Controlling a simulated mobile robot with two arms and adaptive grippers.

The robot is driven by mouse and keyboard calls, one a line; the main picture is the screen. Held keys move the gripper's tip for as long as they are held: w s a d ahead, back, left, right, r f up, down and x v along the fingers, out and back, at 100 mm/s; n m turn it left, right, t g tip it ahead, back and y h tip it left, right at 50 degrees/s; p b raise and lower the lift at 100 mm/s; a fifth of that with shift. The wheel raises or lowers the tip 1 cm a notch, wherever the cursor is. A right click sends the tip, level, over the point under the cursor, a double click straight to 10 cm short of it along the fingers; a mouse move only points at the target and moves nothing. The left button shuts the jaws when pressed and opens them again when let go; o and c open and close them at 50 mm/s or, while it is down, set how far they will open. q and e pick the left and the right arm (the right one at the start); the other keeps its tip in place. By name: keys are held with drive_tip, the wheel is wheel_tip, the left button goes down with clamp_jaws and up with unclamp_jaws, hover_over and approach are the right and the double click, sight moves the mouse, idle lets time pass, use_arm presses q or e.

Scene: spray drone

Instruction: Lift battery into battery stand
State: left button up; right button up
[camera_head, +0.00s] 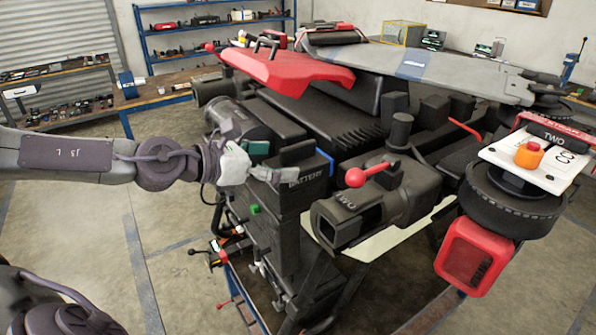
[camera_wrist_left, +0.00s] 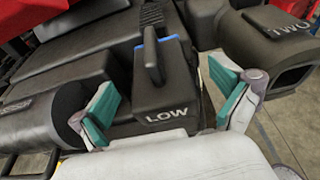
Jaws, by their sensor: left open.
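In the left wrist view the battery (camera_wrist_left: 160,95) shows a LOW label. My left gripper (camera_head: 264,162) is at the battery's left side, near its top. In the left wrist view my left gripper (camera_wrist_left: 164,82) is open, with teal finger pads on either side of the battery. The battery is not clamped. I cannot tell whether a pad touches it. My right gripper is not in view. I cannot identify a battery stand.
The drone has a red cover (camera_head: 285,68), a grey panel (camera_head: 440,72) and a black nozzle-like unit marked TWO (camera_head: 365,210) right of the battery. A blue shelf (camera_head: 215,30) and workbench (camera_head: 165,90) stand behind. Open floor (camera_head: 70,220) lies at left.

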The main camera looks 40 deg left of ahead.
sight(303, 158)
use_arm(q)
drive_tip(key=shift+w+d+p, duration=0.25)
drive_tip(key=shift+w+p, duration=0.4)
drive_tip(key=shift+p, duration=0.35)
drive_tip(key=shift+w+d+f+p, duration=0.1)
drive_tip(key=shift+w+f+p, duration=0.2)
drive_tip(key=shift+w+p, duration=0.3)
drive_tip(key=shift+w+d+f, duration=0.15)
drive_tip(key=shift+w+f, duration=0.2)
drive_tip(key=shift+w, duration=0.2)
drive_tip(key=shift+w+d+f, duration=0.1)
drive_tip(key=shift+w+d, duration=0.2)
drive_tip(key=shift+w, duration=0.3)
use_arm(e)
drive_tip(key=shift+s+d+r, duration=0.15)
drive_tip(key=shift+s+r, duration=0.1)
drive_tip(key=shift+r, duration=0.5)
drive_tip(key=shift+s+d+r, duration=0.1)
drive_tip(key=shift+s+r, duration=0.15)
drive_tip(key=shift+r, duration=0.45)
use_arm(q)
drive_tip(key=c, duration=1.6)
drive_tip(key=shift+r, duration=0.2)
drive_tip(key=shift+c, duration=0.9)
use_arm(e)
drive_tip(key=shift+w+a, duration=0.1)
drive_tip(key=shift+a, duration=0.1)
